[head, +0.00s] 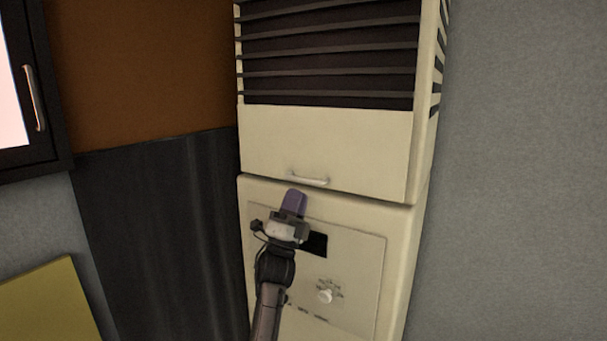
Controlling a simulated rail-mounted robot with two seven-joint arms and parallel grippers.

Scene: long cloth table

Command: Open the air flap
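A tall cream air unit (335,195) stands upright in the head view. Its flat flap (325,145) sits below the slatted vent and looks closed, flush with the front. A small metal bar handle (309,180) is near the flap's lower edge. My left gripper (294,196) reaches up from below, its purple fingers just below and left of the handle. I cannot tell whether the fingers touch the unit or how far apart they are. Nothing shows held in them. My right gripper is not in view.
Dark horizontal slats (330,50) fill the unit's upper front. A lower panel has a dark display (314,243) and a round knob (325,296), partly behind my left arm. A grey wall (520,170) is at right. A dark-framed door (45,100) is at left.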

